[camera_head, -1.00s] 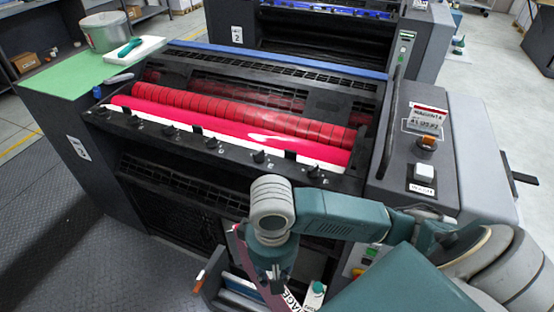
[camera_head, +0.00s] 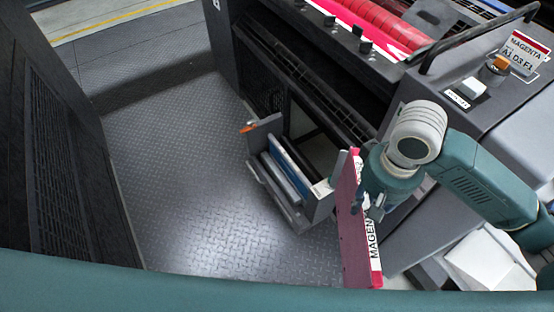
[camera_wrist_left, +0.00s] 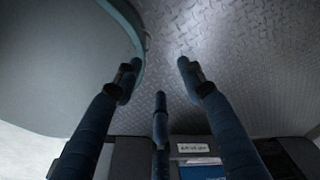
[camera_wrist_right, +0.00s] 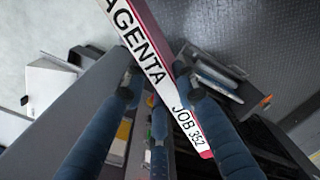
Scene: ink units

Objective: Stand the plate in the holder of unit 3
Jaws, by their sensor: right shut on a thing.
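The magenta plate (camera_head: 352,235) has a white edge strip reading MAGENTA; it reads JOB 352 in the right wrist view (camera_wrist_right: 165,70). My right gripper (camera_head: 366,198) is shut on it and holds it upright, just right of the holder. The grey holder (camera_head: 264,132) juts from the press, with a blue plate (camera_head: 292,168) and a pale panel standing in it. The magenta plate overlaps the holder's right end in the head view; I cannot tell if they touch. My left gripper (camera_wrist_left: 157,75) is open and empty; the holder's label (camera_wrist_left: 192,148) shows below it.
The press (camera_head: 300,50) with red rollers stands behind the holder. A card on it (camera_head: 524,52) reads MAGENTA. A dark cabinet (camera_head: 70,150) stands at left. The patterned floor (camera_head: 175,180) between is clear. A white item (camera_head: 490,260) lies at lower right.

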